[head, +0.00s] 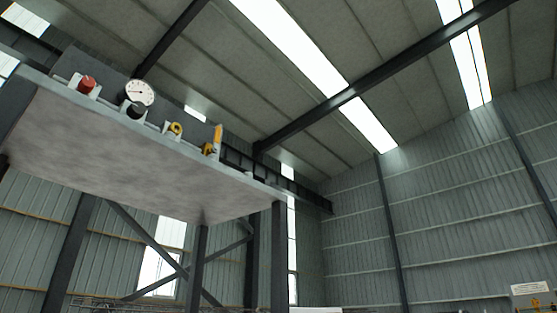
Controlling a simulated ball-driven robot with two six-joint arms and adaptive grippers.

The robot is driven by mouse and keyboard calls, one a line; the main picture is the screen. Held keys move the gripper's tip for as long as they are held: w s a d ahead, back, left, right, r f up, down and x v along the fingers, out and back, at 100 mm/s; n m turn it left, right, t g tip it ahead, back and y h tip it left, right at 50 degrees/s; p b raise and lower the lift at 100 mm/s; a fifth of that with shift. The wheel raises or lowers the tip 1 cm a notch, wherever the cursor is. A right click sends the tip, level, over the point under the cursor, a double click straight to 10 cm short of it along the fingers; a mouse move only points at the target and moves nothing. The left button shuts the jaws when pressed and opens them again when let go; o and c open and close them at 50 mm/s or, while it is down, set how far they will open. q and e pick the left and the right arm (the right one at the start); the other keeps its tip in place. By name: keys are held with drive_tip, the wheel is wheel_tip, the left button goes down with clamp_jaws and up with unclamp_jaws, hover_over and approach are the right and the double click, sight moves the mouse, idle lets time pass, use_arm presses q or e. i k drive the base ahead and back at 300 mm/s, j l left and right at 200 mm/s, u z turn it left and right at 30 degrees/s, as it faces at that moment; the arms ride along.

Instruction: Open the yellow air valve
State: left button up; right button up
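A yellow valve (209,149) with an upright yellow-orange lever (218,135) stands near the right end of a raised grey bench (120,150), at the left of the head view. A smaller yellow ring-shaped part (175,129) sits to its left. I see the bench from below, so its top surface and the lower parts of these fittings are mostly hidden. I cannot tell from here whether the valve is open or closed. Neither of my grippers shows in the head view.
On the same bench stand a red knob (86,84), a round white gauge (140,92) and a black knob (137,110). Dark steel legs and diagonal braces (148,238) stand below. Open hall space lies to the right.

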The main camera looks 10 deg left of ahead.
sight(217, 135)
drive_tip(key=i+l+z, duration=0.4)
drive_tip(key=i, duration=0.25)
drive_tip(key=i+z, duration=0.45)
drive_tip(key=i, duration=0.2)
drive_tip(key=i+l+u, duration=0.1)
drive_tip(key=i+u, duration=0.3)
drive_tip(key=i+l+u, duration=0.35)
drive_tip(key=i+j, duration=0.1)
drive_tip(key=i, duration=0.05)
